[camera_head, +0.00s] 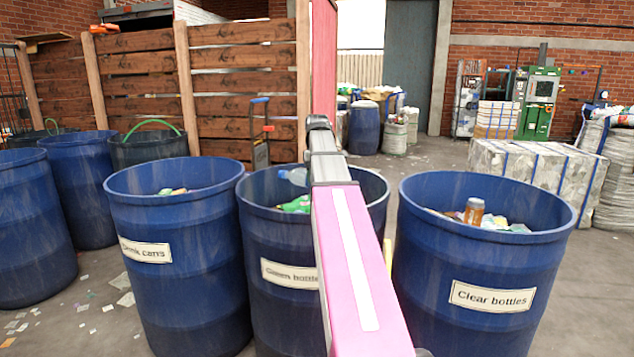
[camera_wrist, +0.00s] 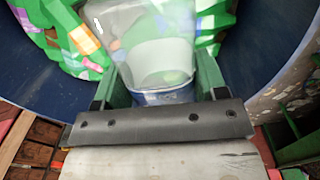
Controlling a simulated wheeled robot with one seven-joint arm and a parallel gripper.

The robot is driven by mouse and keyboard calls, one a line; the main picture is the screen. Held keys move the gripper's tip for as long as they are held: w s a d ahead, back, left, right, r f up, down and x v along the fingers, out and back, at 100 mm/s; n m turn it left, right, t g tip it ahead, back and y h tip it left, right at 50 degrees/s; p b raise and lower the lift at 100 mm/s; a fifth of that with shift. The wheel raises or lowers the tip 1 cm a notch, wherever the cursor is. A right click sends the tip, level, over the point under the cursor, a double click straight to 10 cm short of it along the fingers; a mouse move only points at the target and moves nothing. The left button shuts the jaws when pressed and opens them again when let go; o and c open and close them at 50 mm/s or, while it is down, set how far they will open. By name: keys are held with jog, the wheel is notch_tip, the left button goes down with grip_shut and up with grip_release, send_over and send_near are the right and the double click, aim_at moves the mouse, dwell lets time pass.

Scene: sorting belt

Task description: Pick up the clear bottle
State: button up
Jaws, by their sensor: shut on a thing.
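The clear bottle (camera_wrist: 150,45) is see-through and sits between the green fingers of my gripper (camera_wrist: 158,82) in the wrist view. The gripper is shut on it, over the barrel labelled "Green bottles" (camera_head: 262,240). A pale clear piece, which seems to be the same bottle (camera_head: 292,175), shows inside that barrel's rim in the head view, just left of my arm. My arm hides the fingers there. Green contents (camera_wrist: 70,40) lie beyond the bottle in the wrist view; the gap between them cannot be judged.
The "Clear bottles" barrel (camera_head: 492,297) stands to the right, holding a brown bottle (camera_head: 474,211) and other items. The "Drink cans" barrel (camera_head: 170,290) stands to the left, with more blue barrels beyond. White bales (camera_head: 540,168) stand behind right. Litter is scattered on the floor.

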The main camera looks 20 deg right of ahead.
jog(key=shift+r, duration=0.1)
jog(key=shift+r, duration=1.1)
